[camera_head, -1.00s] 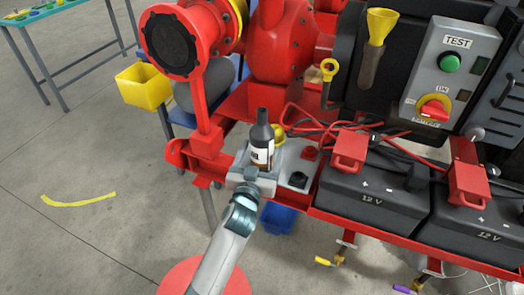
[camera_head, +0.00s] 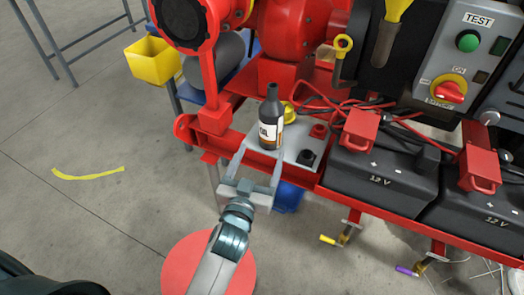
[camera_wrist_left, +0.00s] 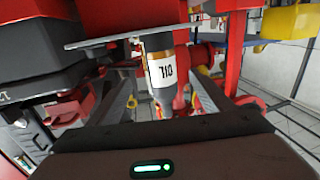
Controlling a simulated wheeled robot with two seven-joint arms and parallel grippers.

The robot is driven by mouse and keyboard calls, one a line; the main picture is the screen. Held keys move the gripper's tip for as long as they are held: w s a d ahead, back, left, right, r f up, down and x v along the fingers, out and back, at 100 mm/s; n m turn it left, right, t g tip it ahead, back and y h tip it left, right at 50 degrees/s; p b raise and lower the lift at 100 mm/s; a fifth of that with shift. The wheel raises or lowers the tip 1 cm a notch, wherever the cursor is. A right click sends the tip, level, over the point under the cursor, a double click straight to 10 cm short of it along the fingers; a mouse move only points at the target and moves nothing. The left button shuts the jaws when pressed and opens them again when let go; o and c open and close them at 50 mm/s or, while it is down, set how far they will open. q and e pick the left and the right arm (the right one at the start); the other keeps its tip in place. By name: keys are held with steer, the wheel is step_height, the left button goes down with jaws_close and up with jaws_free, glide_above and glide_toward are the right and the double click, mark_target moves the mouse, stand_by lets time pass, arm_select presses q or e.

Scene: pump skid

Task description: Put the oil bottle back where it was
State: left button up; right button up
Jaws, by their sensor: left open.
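The oil bottle (camera_head: 270,122), dark with a white label, stands upright on the light grey plate (camera_head: 302,142) at the front of the red skid. In the left wrist view the bottle (camera_wrist_left: 161,70) appears upside down, with its OIL label facing the camera. My left gripper (camera_head: 259,163) is open and empty, in front of the bottle at the plate's near edge. Its two fingers point toward the bottle, and the gripper (camera_wrist_left: 165,100) shows a finger on either side in the wrist view. My right gripper is not in view.
A yellow cap-like part (camera_head: 289,112) sits close behind the bottle, and red and black fittings (camera_head: 306,157) lie to its right. Two black batteries (camera_head: 385,175) with red clamps fill the right. A yellow bin (camera_head: 153,61) hangs at left. The floor at left is open.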

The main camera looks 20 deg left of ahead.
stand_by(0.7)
arm_select(q)
steer(key=s+a+f+g, duration=0.1)
steer(key=s+f+g, duration=0.1)
steer(key=f, duration=0.5)
steer(key=s+a+f+g, duration=0.2)
steer(key=f+g, duration=0.1)
steer(key=f, duration=0.4)
steer(key=s+a+f+g, duration=0.1)
steer(key=s+f+g, duration=0.2)
steer(key=s+f, duration=0.4)
steer(key=s+a+f+m+g, duration=0.1)
steer(key=s+a+f+g, duration=0.1)
steer(key=s+f, duration=0.6)
steer(key=s+a+f+g, duration=0.1)
steer(key=s+f+g, duration=0.4)
steer(key=s+f, duration=0.3)
steer(key=shift+s+a+m, duration=0.35)
steer(key=shift+s+m, duration=0.05)
steer(key=shift+s, duration=0.4)
